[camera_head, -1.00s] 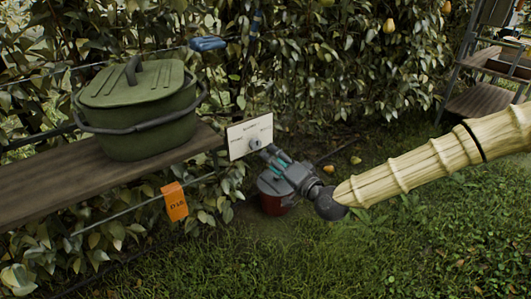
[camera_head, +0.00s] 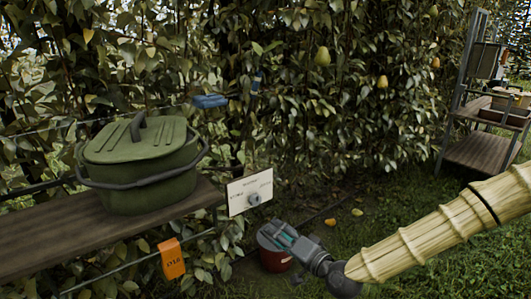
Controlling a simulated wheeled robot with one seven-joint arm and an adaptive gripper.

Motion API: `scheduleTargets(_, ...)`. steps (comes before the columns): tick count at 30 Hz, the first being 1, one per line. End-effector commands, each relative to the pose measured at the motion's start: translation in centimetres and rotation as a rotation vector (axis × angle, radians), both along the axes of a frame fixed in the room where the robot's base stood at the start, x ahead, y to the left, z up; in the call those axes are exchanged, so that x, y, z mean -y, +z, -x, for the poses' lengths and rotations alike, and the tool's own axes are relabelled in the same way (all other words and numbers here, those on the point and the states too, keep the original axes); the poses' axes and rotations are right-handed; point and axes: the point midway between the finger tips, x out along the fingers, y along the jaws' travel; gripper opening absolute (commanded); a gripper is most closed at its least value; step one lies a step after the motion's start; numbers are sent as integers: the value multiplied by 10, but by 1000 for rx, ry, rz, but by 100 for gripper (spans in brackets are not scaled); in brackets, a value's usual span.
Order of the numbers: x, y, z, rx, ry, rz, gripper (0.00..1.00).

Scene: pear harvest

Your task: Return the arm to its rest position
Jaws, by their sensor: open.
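My gripper (camera_head: 280,230) is open and empty at the end of my pale, bamboo-like arm (camera_head: 440,238). The arm reaches in from the right edge. The gripper points up and left, below and to the right of a white panel (camera_head: 240,194) with a grey knob (camera_head: 254,198). A gap shows between the fingertips and the knob. A dark red pot or bucket (camera_head: 266,255) stands on the ground behind the gripper, which partly hides it. I cannot tell how far apart the two are.
A lidded green container (camera_head: 150,180) stands on a wooden shelf (camera_head: 60,234) at left, with an orange tag (camera_head: 172,260) below. A leafy hedge runs behind, with hanging pears (camera_head: 322,57). A rack (camera_head: 485,150) stands at right. Grass lies under the arm.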

Motion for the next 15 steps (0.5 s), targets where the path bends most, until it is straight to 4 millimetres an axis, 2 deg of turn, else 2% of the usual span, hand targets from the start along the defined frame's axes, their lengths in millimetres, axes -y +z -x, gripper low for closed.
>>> scheduleTargets(1, -5, -22, 11, -40, 13, 32, 57)
scheduleTargets(7, -12, -122, 66, -230, 61, 193, 57)
scheduleTargets(11, -7, -182, 110, -354, 96, 311, 57)
scheduleTargets(15, 8, -241, 164, -488, 136, 444, 57)
